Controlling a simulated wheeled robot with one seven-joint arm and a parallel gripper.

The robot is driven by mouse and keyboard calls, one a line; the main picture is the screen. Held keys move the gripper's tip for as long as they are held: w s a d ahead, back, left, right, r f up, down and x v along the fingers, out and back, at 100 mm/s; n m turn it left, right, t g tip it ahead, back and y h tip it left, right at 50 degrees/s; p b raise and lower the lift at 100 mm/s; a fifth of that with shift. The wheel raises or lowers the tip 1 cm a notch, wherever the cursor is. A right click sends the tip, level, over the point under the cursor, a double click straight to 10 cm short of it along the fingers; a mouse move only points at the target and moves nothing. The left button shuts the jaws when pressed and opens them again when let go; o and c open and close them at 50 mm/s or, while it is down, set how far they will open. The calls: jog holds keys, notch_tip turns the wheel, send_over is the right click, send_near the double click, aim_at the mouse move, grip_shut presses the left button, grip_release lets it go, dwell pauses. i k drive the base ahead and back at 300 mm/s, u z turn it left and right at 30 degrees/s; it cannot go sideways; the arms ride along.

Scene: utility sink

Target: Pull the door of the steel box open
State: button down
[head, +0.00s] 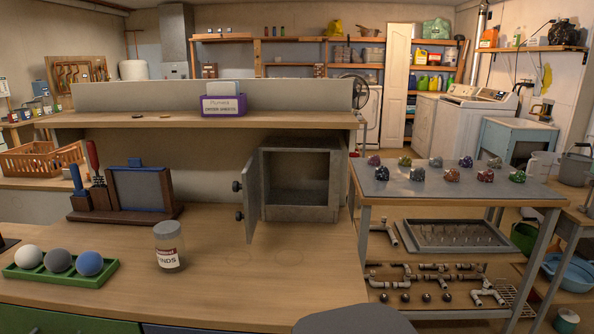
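The steel box (322,214) stands on the wooden workbench, under the raised shelf, right of the middle of the head view. Its door (252,197) stands open, swung out from the box's left side toward me, and I see it nearly edge-on. Two dark knobs (238,186) stick out on the door's left face, one above the other. The inside of the box shows and looks empty. My gripper is not in view; only a grey rounded part, probably of my own arm, shows at the bottom edge.
A labelled jar (169,247) stands on the bench left of the door. A green tray (60,272) with three balls lies farther left, and a dark wooden stand (125,192) behind. The bench before the box is clear. A side table (395,188) with several rocks stands right.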

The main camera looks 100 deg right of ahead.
aim_at(250, 187)
jog(key=k, duration=0.95)
jog(key=z, duration=0.25)
